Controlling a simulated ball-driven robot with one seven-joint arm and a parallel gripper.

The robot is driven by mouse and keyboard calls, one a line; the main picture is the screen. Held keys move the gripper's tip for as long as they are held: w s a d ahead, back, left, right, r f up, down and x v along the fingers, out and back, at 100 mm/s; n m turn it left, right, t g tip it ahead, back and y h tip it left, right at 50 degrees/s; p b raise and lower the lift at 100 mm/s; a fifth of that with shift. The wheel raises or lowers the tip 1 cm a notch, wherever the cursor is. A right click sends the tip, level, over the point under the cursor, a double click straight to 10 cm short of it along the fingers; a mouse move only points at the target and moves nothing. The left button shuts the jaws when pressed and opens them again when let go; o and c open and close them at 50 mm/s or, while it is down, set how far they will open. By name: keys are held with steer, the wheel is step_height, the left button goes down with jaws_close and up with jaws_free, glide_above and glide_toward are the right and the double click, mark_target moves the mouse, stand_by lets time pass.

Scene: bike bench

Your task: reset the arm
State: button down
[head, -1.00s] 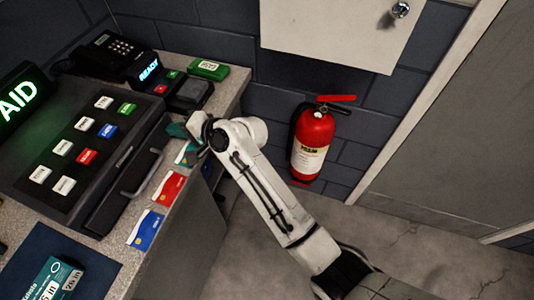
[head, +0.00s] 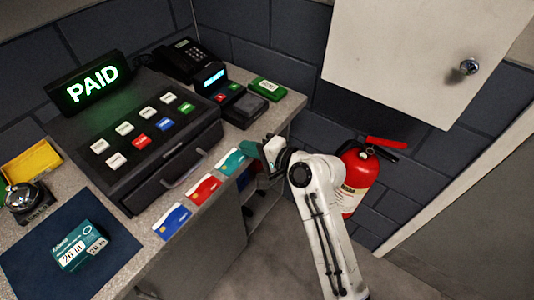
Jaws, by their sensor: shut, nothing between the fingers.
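My white arm reaches up from the bottom right, in front of the counter. My gripper (head: 262,158) is at the counter's right front edge, close to the teal card. It is shut and holds nothing; its fingertips are small and partly dark in this view. The teal card (head: 230,162), a red card (head: 204,189) and a blue card (head: 173,221) lie in a row along the front edge of the counter (head: 146,240).
A cash register (head: 150,150) with a lit PAID sign (head: 93,84) fills the counter's middle. A card terminal (head: 243,104), phone (head: 184,60), green box (head: 267,89), bell (head: 30,201) and boxed tube (head: 79,246) stand around it. A fire extinguisher (head: 358,178) is behind my arm.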

steer(key=shift+v, duration=2.55)
steer(key=s+d+f+n+g+h, duration=0.35)
steer(key=s+d+f, duration=0.35)
steer(key=s+d, duration=0.4)
steer(key=s+d+f+n+g+h, duration=0.2)
steer(key=s+d+f+h, duration=0.3)
steer(key=s+d+f, duration=0.5)
steer(key=s+d+r+g+h, duration=0.1)
steer(key=s+d, duration=0.1)
steer(key=s, duration=0.5)
steer(key=s+d+r+n+g+h, duration=0.1)
steer(key=s+d+h, duration=0.1)
steer(key=s, duration=0.5)
steer(key=shift+d, duration=0.6)
steer(key=shift+n+g, duration=0.25)
